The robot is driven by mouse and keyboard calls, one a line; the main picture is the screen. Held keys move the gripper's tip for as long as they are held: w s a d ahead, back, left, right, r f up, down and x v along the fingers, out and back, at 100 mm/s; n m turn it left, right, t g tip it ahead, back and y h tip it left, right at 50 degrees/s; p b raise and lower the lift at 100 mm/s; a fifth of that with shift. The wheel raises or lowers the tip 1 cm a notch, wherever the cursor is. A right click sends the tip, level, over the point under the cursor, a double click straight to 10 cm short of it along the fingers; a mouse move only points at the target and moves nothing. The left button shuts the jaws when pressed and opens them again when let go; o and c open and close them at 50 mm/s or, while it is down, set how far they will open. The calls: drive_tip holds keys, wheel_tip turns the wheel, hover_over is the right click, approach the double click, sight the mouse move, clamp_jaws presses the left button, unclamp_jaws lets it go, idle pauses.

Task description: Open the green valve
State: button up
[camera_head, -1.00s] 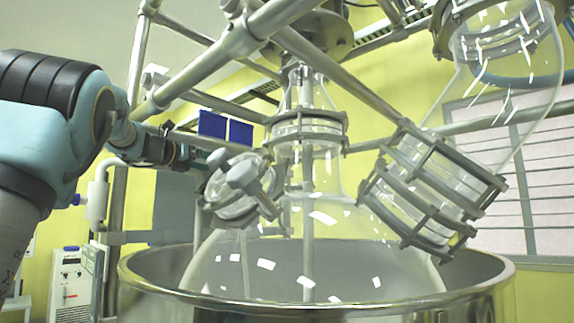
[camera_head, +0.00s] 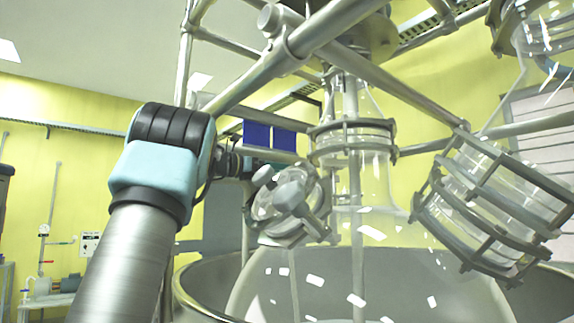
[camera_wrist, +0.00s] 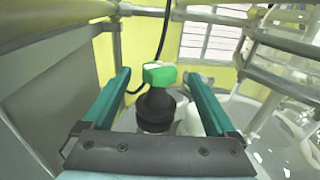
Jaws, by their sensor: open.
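The green valve (camera_wrist: 159,74) shows in the wrist view as a bright green block handle on top of a black round body (camera_wrist: 156,104). It stands between the two teal fingers of my gripper (camera_wrist: 157,77). The fingers are open, one on each side of the handle, with a visible gap on both sides. The lower part of the valve is hidden behind the dark plate of my gripper. In the head view my gripper is mostly hidden behind a glass flange with grey clamps (camera_head: 290,203), and I cannot make out the green valve there.
A large glass vessel (camera_head: 385,235) sits in a steel bowl (camera_head: 190,292). Metal frame pipes (camera_head: 262,83) cross above my arm. A clamped glass port (camera_head: 497,208) juts out at the right. In the wrist view a grey panel (camera_wrist: 50,90) is close on the left, and a black cable (camera_wrist: 164,35) hangs beyond the valve.

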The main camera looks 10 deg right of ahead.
drive_tip(key=shift+p+x, duration=0.5)
drive_tip(key=shift+x, duration=1.05)
drive_tip(key=c, duration=1.4)
